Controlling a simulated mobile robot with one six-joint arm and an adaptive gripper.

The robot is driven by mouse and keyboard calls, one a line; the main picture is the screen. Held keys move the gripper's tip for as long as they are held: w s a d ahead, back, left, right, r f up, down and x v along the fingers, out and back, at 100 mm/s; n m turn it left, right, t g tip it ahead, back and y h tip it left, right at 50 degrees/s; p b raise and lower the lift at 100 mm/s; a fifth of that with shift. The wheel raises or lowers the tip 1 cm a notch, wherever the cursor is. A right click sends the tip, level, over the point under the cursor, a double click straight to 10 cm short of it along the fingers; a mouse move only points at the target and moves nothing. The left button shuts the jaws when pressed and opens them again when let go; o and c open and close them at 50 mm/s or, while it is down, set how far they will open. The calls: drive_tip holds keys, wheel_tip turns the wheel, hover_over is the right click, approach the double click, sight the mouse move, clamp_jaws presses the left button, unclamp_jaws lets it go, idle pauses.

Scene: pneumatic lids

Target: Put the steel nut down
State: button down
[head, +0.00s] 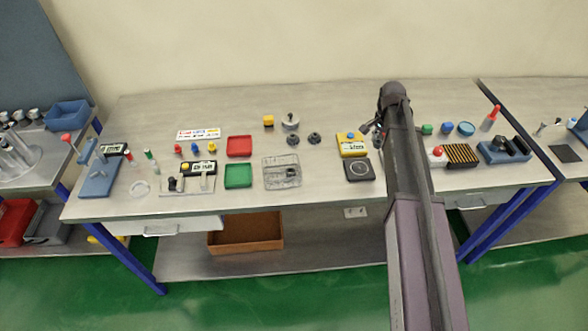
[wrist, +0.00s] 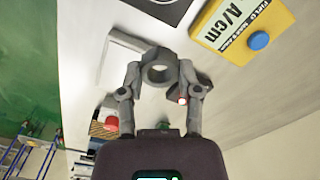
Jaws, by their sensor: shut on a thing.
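A dark grey piece shows just right of the nut, partly hidden by the right finger. In the head view my arm hides most of the gripper and the nut, over the bench right of the yellow instrument (head: 352,149).
The yellow instrument with a blue button also shows in the wrist view (wrist: 240,28). A black square plate (head: 359,171) lies before it. A red button (head: 437,151) and striped block (head: 462,154) stand right of my arm. Red (head: 239,146) and green (head: 238,176) trays lie left; bare bench (head: 330,110) shows behind.

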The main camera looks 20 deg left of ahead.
drive_tip(key=s+a, duration=0.5)
drive_tip(key=a, duration=0.6)
drive_tip(key=s+a+n, duration=0.1)
drive_tip(key=s+a, duration=0.3)
drive_tip(key=a, duration=0.7)
drive_tip(key=s+a+r+n+p, duration=0.1)
drive_tip(key=s+a, duration=0.4)
drive_tip(key=a, duration=0.6)
drive_tip(key=shift+s, duration=0.35)
drive_tip(key=shift+d+f, duration=0.1)
drive_tip(key=b, duration=0.6)
hover_over(274, 176)
wheel_tip(274, 176, down, 6)
drive_tip(key=shift+s, duration=0.1)
drive_tip(key=shift+f+b, duration=1.9)
drive_tip(key=shift+b, duration=0.1)
drive_tip(key=shift+f, duration=0.15)
drive_tip(key=c, duration=0.6)
unclamp_jaws()
drive_tip(key=shift+r, duration=0.25)
